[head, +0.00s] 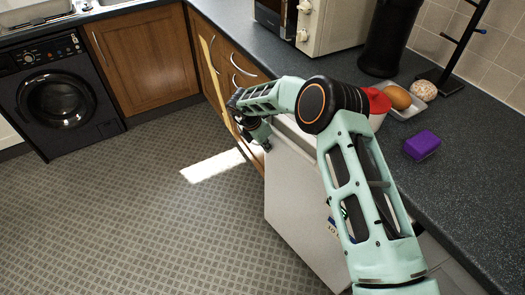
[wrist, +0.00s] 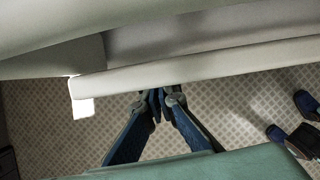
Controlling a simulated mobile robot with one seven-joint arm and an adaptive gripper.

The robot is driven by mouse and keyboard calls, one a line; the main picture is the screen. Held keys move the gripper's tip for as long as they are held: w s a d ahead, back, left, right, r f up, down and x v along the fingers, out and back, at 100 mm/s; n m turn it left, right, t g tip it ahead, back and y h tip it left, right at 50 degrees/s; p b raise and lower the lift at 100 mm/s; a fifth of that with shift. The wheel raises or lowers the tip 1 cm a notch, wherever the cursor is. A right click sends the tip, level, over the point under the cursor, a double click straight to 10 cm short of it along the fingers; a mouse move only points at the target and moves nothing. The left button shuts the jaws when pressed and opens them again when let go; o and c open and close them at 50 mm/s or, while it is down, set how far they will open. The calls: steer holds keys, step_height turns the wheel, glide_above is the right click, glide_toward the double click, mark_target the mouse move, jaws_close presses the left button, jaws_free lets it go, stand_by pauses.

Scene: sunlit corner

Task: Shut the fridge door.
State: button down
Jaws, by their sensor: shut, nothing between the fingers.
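The fridge door (head: 300,205) is a pale panel below the worktop, standing out over the floor beneath my arm. My gripper (head: 266,147) is at the door's far upper corner, with its fingers pointing down. In the wrist view, the pale door edge (wrist: 200,76) runs across the picture just beyond my fingertips (wrist: 160,92). The fingers are together and hold nothing. I cannot tell whether they touch the door. My arm hides part of the door and the fridge opening.
Wooden cupboards (head: 150,55) and a black washing machine (head: 60,98) stand beyond. The tiled floor (head: 150,220) to the left is clear.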

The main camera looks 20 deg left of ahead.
steer(key=shift+w+d, duration=0.35)
steer(key=shift+w, duration=0.3)
steer(key=shift+w+d, duration=0.3)
steer(key=shift+w, duration=0.3)
steer(key=shift+s, duration=0.15)
